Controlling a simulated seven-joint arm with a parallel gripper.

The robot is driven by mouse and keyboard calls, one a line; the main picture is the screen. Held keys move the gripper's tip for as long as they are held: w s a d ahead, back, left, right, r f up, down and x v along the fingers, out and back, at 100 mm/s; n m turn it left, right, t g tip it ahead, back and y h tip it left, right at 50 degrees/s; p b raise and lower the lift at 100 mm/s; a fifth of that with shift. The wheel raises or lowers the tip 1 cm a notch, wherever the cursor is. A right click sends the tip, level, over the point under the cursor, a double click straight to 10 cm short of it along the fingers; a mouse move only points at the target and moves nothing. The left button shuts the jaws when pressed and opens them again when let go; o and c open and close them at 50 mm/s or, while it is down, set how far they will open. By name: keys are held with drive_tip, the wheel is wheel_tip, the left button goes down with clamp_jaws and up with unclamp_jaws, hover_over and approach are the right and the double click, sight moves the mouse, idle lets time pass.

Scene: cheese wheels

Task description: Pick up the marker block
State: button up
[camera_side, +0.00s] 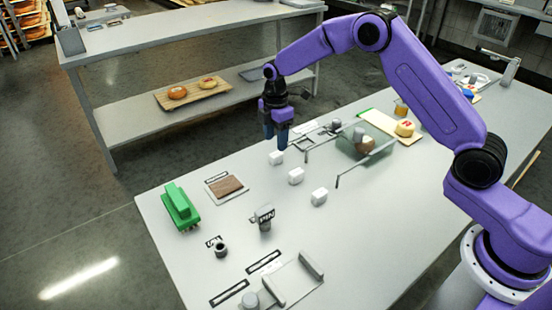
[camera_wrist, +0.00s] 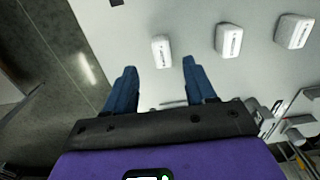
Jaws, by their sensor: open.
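Three small white blocks stand in a row on the table, each with a dark label on one face that is too small to read. The left one (camera_side: 276,158) is nearest my gripper (camera_side: 275,143); the middle one (camera_side: 296,176) and the right one (camera_side: 319,197) stand apart from it. I cannot tell which is the marker block. In the wrist view my gripper (camera_wrist: 159,64) is open and empty, with blue fingers spread. The nearest block (camera_wrist: 162,50) appears between and beyond the fingertips; the others (camera_wrist: 229,41) (camera_wrist: 293,32) show to the right.
A glass-like panel with metal rails (camera_side: 362,148) stands right of the blocks. A green brush-like tool (camera_side: 180,205), a brown slab (camera_side: 226,186), a lettered stamp-like piece (camera_side: 264,218) and a dark ring (camera_side: 221,250) lie toward the front.

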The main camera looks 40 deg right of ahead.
sight(275, 155)
drive_tip(key=shift+s+a+f, duration=0.1)
drive_tip(key=shift+a+f, duration=0.05)
drive_tip(key=shift+f, duration=1.15)
drive_tip(key=shift+s+a+f, duration=0.1)
drive_tip(key=shift+a+f, duration=0.05)
drive_tip(key=shift+f, duration=1.15)
clamp_jaws()
